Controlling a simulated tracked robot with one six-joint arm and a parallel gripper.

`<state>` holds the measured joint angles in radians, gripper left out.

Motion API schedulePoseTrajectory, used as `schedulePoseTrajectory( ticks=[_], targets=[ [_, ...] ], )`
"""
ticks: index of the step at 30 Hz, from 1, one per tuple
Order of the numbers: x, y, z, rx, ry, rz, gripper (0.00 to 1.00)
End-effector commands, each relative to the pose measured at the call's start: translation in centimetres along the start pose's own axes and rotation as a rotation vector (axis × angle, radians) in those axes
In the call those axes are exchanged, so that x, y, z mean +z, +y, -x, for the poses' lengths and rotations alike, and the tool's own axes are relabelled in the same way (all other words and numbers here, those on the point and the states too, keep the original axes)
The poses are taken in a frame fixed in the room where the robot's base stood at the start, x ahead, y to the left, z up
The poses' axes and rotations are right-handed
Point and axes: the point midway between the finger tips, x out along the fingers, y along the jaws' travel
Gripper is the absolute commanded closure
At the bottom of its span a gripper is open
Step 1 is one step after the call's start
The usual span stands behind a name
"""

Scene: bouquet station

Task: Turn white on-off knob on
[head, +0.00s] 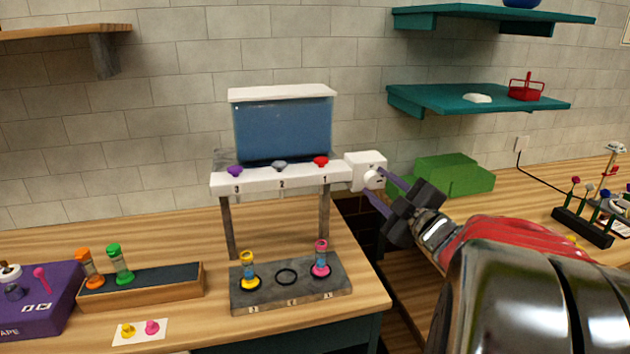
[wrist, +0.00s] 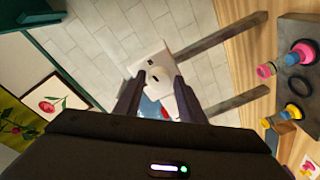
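The white on-off knob (head: 371,180) is on the side of a white box (head: 357,160) at the right end of the dispenser station. In the wrist view the knob (wrist: 153,76) lies between and ahead of my fingers, on the white box (wrist: 146,58), which has small dark marks. My gripper (head: 375,182) points at the knob from the right, its two dark fingers spread to either side of it. The wrist view shows my gripper (wrist: 157,80) open with a gap between the fingertips. I cannot tell whether either finger touches the knob.
The station has a blue tank (head: 283,130) and purple, grey and red knobs on its white bar. A grey base (head: 290,299) below holds two coloured vials. A green box (head: 455,175) stands behind my gripper, under teal shelves (head: 480,98). A flower rack (head: 582,228) is far right.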

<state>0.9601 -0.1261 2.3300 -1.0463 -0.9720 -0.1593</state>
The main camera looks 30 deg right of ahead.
Motion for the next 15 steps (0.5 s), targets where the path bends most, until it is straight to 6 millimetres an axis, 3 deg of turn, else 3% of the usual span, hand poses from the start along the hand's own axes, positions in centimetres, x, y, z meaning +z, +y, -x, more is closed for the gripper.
schedulePoseTrajectory(
  ticks=[12,15],
  targets=[
    [0.06,-0.04,0.05,-0.001,-0.001,0.000,0.94],
    [0.08,-0.07,0.05,-0.001,-0.001,-0.005,0.94]
  ],
)
